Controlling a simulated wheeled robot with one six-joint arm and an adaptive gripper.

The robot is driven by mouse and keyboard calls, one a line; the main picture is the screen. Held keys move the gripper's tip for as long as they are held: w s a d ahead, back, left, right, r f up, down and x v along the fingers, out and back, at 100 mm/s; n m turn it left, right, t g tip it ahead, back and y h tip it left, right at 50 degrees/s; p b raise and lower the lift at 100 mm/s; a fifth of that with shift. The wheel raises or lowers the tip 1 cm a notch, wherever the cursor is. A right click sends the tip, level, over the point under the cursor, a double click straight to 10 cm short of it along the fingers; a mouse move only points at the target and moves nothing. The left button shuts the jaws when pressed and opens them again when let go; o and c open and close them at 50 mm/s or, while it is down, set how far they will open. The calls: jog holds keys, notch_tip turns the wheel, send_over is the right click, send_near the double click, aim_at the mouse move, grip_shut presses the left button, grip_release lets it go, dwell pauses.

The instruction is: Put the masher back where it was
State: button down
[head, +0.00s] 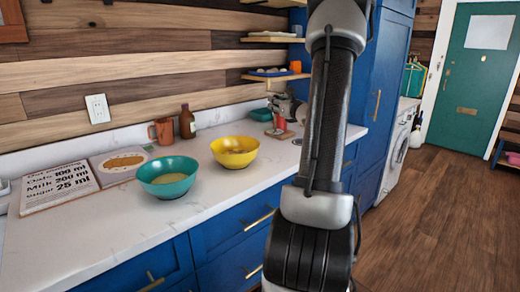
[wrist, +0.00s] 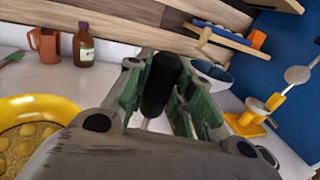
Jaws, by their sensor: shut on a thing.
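The masher's black handle (wrist: 161,84) stands between the green-grey fingers of my gripper (wrist: 160,95) in the wrist view. The fingers are shut on it, and a short bit of pale shaft shows below. The masher's head is hidden behind the gripper body. In the head view my gripper (head: 283,106) shows only in part, left of my arm, over the far part of the counter. The place the masher came from cannot be told from these frames.
A yellow bowl (head: 234,152) with lumpy yellow food and a teal bowl (head: 167,177) stand on the white counter (head: 120,228). A brown bottle (head: 187,122) and a terracotta mug (head: 162,131) stand by the wall. A yellow holder (wrist: 250,117) with utensils is at right in the wrist view.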

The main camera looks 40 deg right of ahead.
send_over(275, 132)
notch_tip(275, 132, down, 6)
jog(key=shift+d+r, duration=0.1)
jog(key=shift+r, duration=0.05)
jog(key=shift+f, duration=1.85)
jog(key=shift+f, duration=0.2)
jog(key=c, duration=1.3)
grip_release()
jog(key=shift+o, duration=0.2)
